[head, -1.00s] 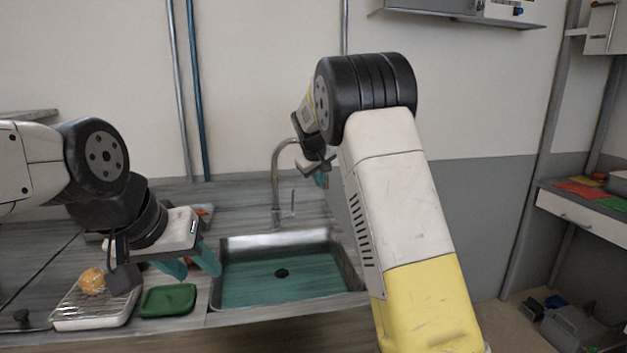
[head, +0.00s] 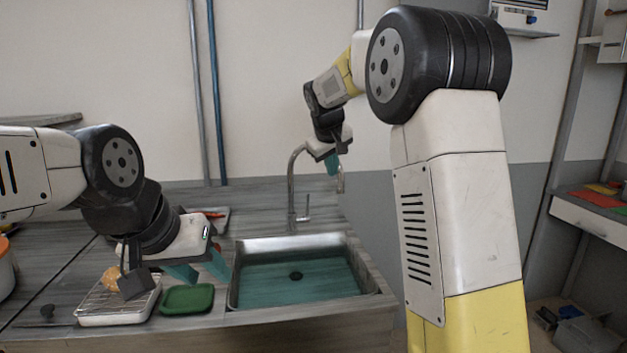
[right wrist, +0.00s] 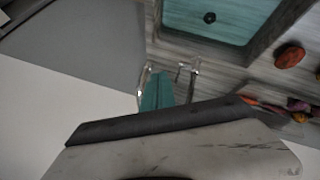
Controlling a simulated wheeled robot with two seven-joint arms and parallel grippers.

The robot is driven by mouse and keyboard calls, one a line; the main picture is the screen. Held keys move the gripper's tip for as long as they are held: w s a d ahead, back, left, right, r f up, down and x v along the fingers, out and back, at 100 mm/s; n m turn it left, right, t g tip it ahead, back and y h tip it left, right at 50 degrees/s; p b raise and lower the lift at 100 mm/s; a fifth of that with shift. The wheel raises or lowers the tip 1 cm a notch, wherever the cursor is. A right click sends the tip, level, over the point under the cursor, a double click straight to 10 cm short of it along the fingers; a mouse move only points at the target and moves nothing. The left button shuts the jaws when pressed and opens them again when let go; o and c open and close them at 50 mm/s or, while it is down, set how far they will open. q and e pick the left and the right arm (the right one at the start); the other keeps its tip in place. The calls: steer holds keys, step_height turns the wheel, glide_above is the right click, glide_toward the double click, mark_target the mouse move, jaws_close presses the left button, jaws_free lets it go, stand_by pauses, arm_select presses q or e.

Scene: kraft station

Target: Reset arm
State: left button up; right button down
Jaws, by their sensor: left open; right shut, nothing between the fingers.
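My left gripper (head: 196,272) hangs over the counter at the left in the head view, its two teal fingers apart and empty, above and just behind a green dish. My right gripper (head: 332,164) is raised near the tap, above the back of the sink, with its teal fingers together and nothing held. Its teal fingers also show in the right wrist view (right wrist: 157,92), close to the tap in the picture; the distance between them is unclear.
The sink (head: 300,306) with a teal bottom and a tall tap (head: 292,190) sits mid-counter. A green dish (head: 188,298) and a racked tray (head: 112,318) with an orange-brown item (head: 111,277) lie to the left. A shelf with coloured sheets (head: 595,197) stands far right.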

steer(key=s+d+f+m+y, duration=0.2)
steer(key=s, duration=1.7)
steer(key=s+d+f+m+y, duration=0.2)
steer(key=s+f+m, duration=0.1)
steer(key=s, duration=1.5)
steer(key=shift+s+f+g, duration=0.35)
steer(key=shift+g, duration=0.05)
